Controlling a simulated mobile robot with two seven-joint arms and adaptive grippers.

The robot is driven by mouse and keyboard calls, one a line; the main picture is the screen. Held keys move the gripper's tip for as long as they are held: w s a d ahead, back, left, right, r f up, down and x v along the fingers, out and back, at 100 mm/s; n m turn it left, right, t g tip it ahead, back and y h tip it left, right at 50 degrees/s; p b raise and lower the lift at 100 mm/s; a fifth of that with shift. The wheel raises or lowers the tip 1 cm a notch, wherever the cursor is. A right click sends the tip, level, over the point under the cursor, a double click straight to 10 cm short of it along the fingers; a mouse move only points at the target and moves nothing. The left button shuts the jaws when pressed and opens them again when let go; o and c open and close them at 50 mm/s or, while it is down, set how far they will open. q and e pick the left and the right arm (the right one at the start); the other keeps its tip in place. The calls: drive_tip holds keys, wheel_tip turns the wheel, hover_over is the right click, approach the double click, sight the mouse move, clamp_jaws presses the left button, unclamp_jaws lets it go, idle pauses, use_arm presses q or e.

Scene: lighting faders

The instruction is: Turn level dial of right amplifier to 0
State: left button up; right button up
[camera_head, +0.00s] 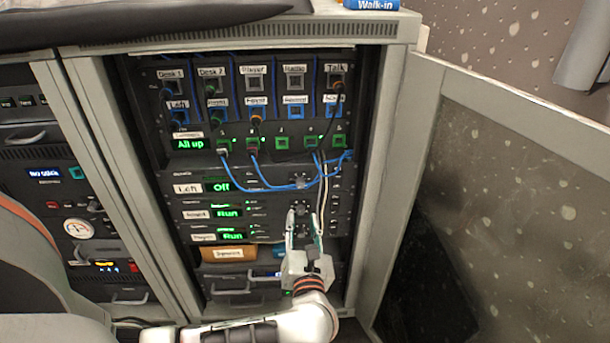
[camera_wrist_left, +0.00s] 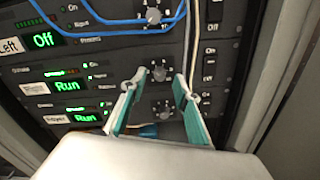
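Three stacked amplifiers show in the head view. The top one is labelled Left and reads Off. The middle one (camera_head: 228,212) reads Run; its label is blurred but seems to be Right. The bottom one (camera_head: 232,236), labelled Foyer in the left wrist view, also reads Run. The middle amplifier's dark round level dial (camera_wrist_left: 159,73) has light scale marks; its exact setting is too small to read. My left gripper (camera_head: 304,216) is open, its fingertips (camera_wrist_left: 159,77) either side of this dial with visible gaps. The bottom dial (camera_wrist_left: 162,107) shows between the fingers. My right gripper is not in view.
Blue cables (camera_head: 265,187) hang across the Left amplifier, and a white cable (camera_head: 325,187) runs down beside my gripper's right finger. Small switches (camera_wrist_left: 209,67) sit right of the dials. The cabinet's open door (camera_head: 500,190) stands at the right. A drawer handle (camera_head: 230,290) sits below.

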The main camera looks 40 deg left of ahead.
use_arm(q)
drive_tip(key=shift+x, duration=1.05)
clamp_jaws()
